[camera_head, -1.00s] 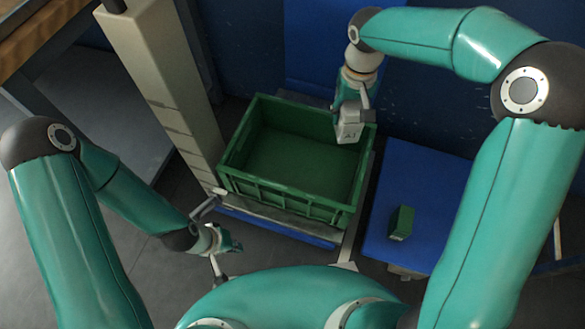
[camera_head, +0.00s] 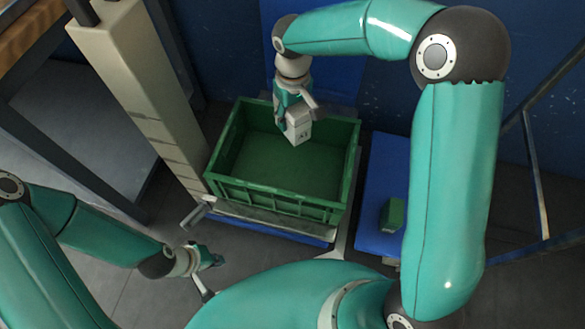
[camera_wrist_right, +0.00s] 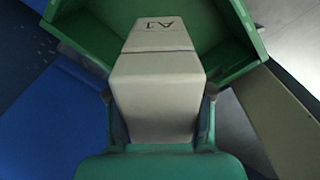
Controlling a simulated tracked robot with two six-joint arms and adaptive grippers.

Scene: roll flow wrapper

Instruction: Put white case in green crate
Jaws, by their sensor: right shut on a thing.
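The white case (camera_head: 298,130), with dark lettering on one face, is held by my right gripper (camera_head: 290,118) above the inside of the green crate (camera_head: 283,205). In the right wrist view the case (camera_wrist_right: 158,90) fills the middle, between the two fingers of my right gripper (camera_wrist_right: 160,110), with the crate's green rim (camera_wrist_right: 240,70) around and behind it. The crate is open, and the floor that shows is empty. My left gripper (camera_head: 212,260) is low at the left, in front of the crate and apart from it; its fingers are too small to judge.
A blue surface (camera_head: 378,180) right of the crate bears a small green box (camera_head: 391,214). A beige column (camera_head: 140,85) stands close to the crate's left side. A blue wall (camera_head: 225,40) is behind.

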